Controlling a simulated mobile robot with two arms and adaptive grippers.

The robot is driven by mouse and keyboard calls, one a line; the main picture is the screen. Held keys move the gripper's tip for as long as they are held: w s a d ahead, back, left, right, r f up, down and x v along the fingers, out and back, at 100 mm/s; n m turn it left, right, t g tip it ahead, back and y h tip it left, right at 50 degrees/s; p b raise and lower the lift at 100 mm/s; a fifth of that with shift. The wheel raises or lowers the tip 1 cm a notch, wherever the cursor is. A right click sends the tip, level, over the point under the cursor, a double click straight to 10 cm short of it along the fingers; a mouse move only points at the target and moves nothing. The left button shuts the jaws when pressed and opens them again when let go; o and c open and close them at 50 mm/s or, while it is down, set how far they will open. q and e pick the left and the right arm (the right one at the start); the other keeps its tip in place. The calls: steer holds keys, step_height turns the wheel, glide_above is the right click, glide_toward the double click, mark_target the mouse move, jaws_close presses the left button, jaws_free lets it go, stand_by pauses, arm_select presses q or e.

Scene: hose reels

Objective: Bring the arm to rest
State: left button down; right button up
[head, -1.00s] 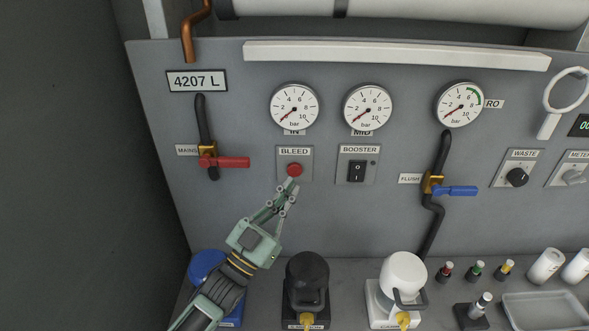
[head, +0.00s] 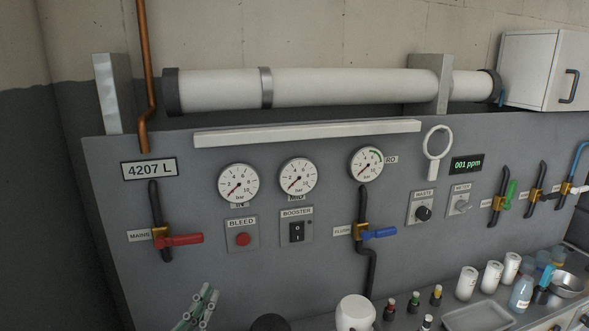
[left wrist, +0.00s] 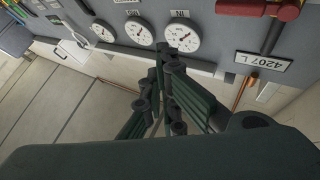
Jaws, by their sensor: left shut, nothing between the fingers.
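My left gripper (head: 207,295) shows at the bottom edge of the head view, below the red BLEED button (head: 243,239) and apart from the panel. Its green fingers are shut with nothing between them; most of the arm is out of frame. In the left wrist view the shut fingers (left wrist: 168,75) appear in the middle, with the gauges behind them upside down. My right gripper is not in view.
The grey panel (head: 110,205) carries the red-handled MAINS valve (head: 182,240), the BOOSTER switch (head: 297,232), the blue-handled FLUSH valve (head: 380,233) and gauges. Bottles, white cups (head: 467,283) and a tray (head: 478,317) stand on the counter at lower right.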

arm_select(q)
steer(key=s+a+f+n+g+y, duration=0.15)
steer(key=s+f+g+y, duration=0.3)
steer(key=f, duration=0.45)
steer(key=s+f+n+g+y, duration=0.3)
steer(key=s+f+g, duration=0.2)
steer(key=f, duration=0.4)
steer(key=s+a+f+g+y, duration=0.1)
steer(key=s+f+g, duration=0.25)
steer(key=s, duration=0.65)
steer(key=s+a+f+g, duration=0.1)
steer(key=s+f+g, duration=0.3)
steer(key=s, duration=0.7)
step_height(320, 180, down, 28)
steer(key=s+g+b, duration=0.2)
steer(key=g, duration=0.1)
steer(key=s+a+f+b, duration=0.2)
steer(key=s+a+f, duration=0.1)
steer(key=s+f, duration=1.3)
steer(key=shift+s+f+g, duration=0.2)
steer(key=shift+f+g, duration=0.2)
steer(key=shift+f, duration=0.1)
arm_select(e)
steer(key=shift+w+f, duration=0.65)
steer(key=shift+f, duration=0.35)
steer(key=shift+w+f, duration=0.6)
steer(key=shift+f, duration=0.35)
